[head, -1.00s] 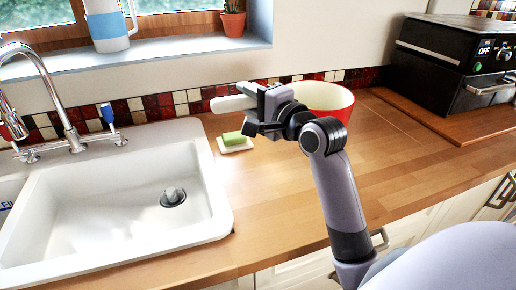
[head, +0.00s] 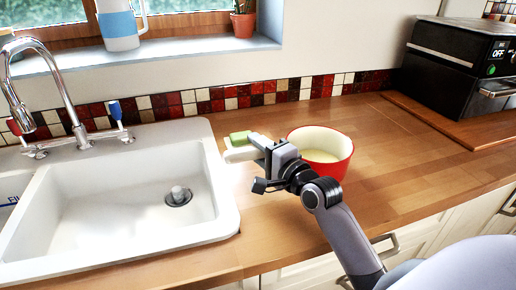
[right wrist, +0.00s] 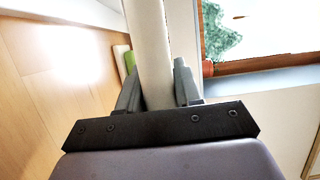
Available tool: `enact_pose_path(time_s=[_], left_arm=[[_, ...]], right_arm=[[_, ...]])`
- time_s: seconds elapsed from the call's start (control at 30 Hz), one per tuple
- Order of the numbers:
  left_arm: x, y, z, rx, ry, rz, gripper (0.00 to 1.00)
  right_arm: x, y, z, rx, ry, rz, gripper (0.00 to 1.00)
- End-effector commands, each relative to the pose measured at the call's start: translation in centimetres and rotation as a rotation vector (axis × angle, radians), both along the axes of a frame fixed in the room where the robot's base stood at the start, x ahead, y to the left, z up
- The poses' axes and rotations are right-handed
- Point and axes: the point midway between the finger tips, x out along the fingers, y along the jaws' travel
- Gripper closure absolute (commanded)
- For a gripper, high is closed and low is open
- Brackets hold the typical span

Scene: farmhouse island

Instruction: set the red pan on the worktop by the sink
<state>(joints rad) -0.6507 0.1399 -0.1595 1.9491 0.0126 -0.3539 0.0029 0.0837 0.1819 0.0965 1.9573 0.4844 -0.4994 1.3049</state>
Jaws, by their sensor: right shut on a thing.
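The red pan (head: 343,160), cream inside, is upright over the wooden worktop (head: 290,228), right of the white sink (head: 222,215). I cannot tell whether its base touches the wood. My right gripper (head: 262,152) is just left of the pan's body, shut on its pale handle (head: 240,155). The handle sticks out to the left past the fingers; where it joins the pan is hidden behind the gripper. In the right wrist view the pale handle (right wrist: 150,50) runs between the grey fingers (right wrist: 157,88). My left gripper is not in view.
A green soap (head: 238,137) on its dish sits close behind the handle, partly hidden. A chrome tap (head: 62,100) stands at the sink's back. A black oven (head: 455,62) is at the back right, on a wooden board. The worktop right of the pan is clear.

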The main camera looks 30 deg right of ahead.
Motion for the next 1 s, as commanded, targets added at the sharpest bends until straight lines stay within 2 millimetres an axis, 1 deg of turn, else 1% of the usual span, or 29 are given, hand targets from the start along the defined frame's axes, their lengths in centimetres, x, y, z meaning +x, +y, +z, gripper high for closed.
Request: enact_pose_path(time_s=[0.07, 0.23, 0.27, 0.3, 0.33, 0.7, 0.77, 0.87, 1.0], left_arm=[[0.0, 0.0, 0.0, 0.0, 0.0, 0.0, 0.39], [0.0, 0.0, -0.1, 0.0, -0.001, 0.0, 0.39], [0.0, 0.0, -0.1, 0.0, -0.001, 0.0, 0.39], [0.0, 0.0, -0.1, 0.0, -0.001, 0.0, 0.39], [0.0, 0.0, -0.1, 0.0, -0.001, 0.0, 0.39], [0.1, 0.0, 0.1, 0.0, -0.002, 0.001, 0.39], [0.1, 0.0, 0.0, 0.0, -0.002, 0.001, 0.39], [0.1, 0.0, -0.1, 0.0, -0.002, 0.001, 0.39], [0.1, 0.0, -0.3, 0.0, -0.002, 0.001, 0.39]], right_arm=[[0.0, 0.0, 0.3, -0.004, -0.007, -0.001, 1.0], [0.0, 0.0, -0.1, -0.003, -0.005, -0.001, 1.0], [0.0, 0.0, -0.2, 0.001, -0.001, 0.0, 0.56], [0.0, 0.0, -0.2, 0.001, 0.0, 0.0, 0.43], [0.0, 0.0, -0.2, 0.001, 0.0, 0.0, 0.4], [-0.2, 0.0, 0.1, 0.0, 0.0, 0.0, 0.4], [-0.7, -0.1, 0.0, 0.0, 0.0, 0.0, 0.4], [-1.9, -0.2, 0.0, 0.0, 0.001, -0.001, 0.4], [-4.4, -0.5, -0.1, 0.0, 0.001, 0.0, 0.4]])
